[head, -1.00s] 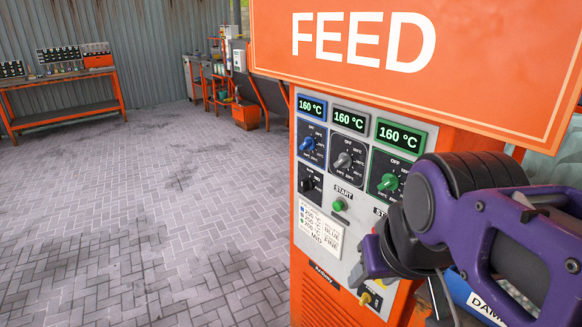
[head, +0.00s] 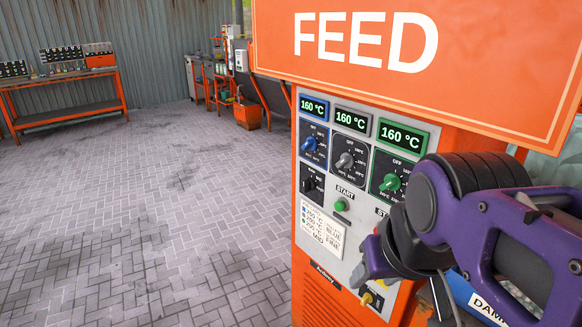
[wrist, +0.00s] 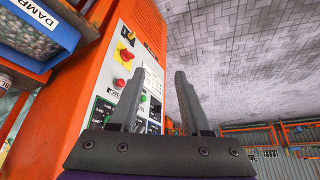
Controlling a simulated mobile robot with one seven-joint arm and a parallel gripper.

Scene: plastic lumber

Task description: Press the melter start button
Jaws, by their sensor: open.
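The melter's control panel (head: 322,258) is on the front of an orange cabinet at the right of the head view. A green button (head: 341,205) labelled START sits below the grey dial. Displays (head: 350,120) read 160 °C. My gripper (head: 366,262) is in front of the panel's lower part, right of and below the visible green button. In the wrist view my gripper (wrist: 158,88) is open and empty, with the panel behind its left finger. A red button (wrist: 119,83) and a green button (wrist: 143,98) show there.
A large orange FEED sign (head: 420,45) juts over the panel. A red-and-yellow switch (wrist: 126,56) is on the panel, and a blue bin (wrist: 45,35) stands beside it. Paved floor (head: 170,220) at left is clear; an orange workbench (head: 70,100) stands far back.

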